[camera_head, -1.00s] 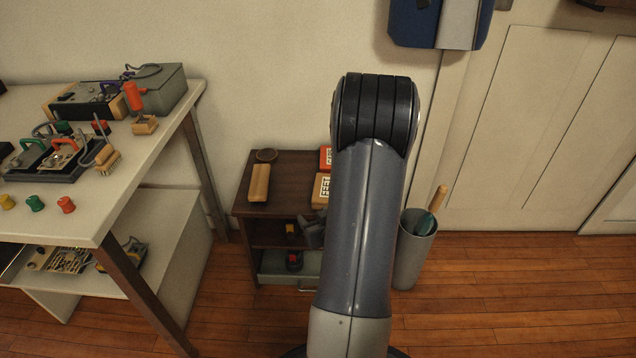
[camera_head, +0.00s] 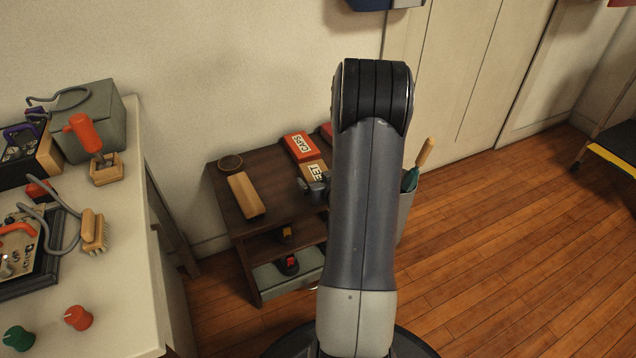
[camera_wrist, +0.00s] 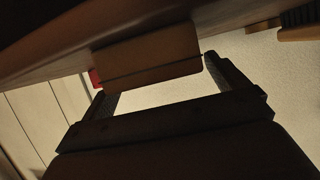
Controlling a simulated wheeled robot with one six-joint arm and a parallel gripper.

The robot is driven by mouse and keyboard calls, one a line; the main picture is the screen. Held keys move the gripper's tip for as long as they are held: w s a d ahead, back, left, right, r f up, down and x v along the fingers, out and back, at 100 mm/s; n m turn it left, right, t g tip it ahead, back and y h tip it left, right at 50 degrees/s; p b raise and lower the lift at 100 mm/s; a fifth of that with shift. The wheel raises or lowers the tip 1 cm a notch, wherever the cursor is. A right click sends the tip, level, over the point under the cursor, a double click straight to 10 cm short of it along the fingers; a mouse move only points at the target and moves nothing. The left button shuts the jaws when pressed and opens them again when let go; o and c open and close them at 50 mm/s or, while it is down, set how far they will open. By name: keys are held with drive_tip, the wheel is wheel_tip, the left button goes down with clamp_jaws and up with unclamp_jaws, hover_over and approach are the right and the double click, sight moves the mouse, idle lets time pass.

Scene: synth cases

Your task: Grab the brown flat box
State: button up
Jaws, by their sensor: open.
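The brown flat box (camera_head: 311,170) has a white label reading "FEET" and lies on top of a small dark brown shelf unit (camera_head: 273,210). In the head view my arm and gripper hide part of it. My gripper (camera_head: 318,187) is at the near side of this box. In the wrist view a brown box (camera_wrist: 150,58) with a dark seam lies at the open fingertips of my gripper (camera_wrist: 155,78). The fingers are apart, one toward each end of it. I cannot tell whether they touch it.
A red box labelled "CAPS" (camera_head: 299,146) lies just behind the brown box. A long tan block (camera_head: 245,195) and a round brown item (camera_head: 230,162) lie left on the shelf top. A grey bin (camera_head: 405,205) stands right. A cluttered white table (camera_head: 112,275) is at left.

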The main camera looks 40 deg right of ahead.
drive_tip(key=shift+w+d+f, duration=0.15)
drive_tip(key=shift+w+f, duration=0.1)
drive_tip(key=shift+w, duration=0.25)
drive_tip(key=c, duration=1.1)
drive_tip(key=shift+r, duration=0.1)
drive_tip(key=shift+c, duration=0.2)
